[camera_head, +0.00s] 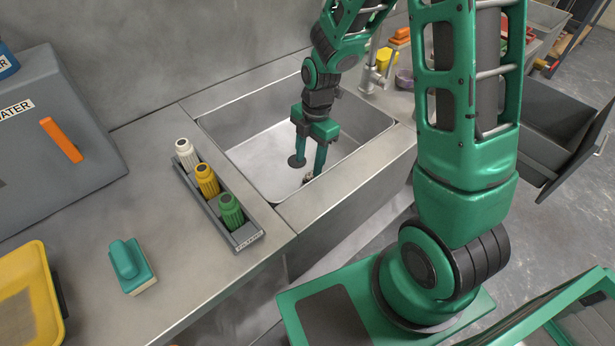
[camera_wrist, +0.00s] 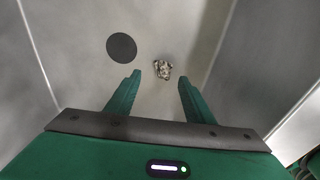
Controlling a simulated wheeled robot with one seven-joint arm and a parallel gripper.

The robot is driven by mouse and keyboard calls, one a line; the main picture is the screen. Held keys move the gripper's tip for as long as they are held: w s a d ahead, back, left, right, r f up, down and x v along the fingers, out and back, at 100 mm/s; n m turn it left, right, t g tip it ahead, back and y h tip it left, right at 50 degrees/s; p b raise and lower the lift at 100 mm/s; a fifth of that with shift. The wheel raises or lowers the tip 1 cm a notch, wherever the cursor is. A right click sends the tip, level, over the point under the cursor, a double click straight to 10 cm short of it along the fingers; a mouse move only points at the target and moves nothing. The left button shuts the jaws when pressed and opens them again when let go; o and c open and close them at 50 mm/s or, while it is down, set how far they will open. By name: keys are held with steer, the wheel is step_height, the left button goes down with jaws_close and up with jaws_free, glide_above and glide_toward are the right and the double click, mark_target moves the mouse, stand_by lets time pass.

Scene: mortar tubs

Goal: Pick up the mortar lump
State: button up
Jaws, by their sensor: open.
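The mortar lump (camera_wrist: 162,69) is a small, rough, grey-brown piece on the floor of the metal sink basin. In the wrist view it lies just beyond my fingertips, roughly midway between them. In the head view a bit of the lump (camera_head: 307,178) shows beside my right fingertip. My gripper (camera_head: 307,168) points down inside the basin. In the wrist view my gripper (camera_wrist: 158,77) has its two green fingers apart with nothing between them. Whether the fingertips touch the basin floor I cannot tell.
The sink (camera_head: 258,150) has steep walls around my gripper, with a dark round drain (camera_wrist: 121,47) beside the lump. A faucet (camera_head: 374,75) stands behind. A rack (camera_head: 246,237) of white, yellow and green bottles and a teal brush (camera_head: 130,265) lie on the left counter.

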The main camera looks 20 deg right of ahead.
mark_target(309, 174)
steer(key=shift+s+a+f, duration=0.1)
steer(key=shift+f, duration=1.15)
steer(key=shift+s+f, duration=0.1)
steer(key=shift+f, duration=1.15)
steer(key=c, duration=1.2)
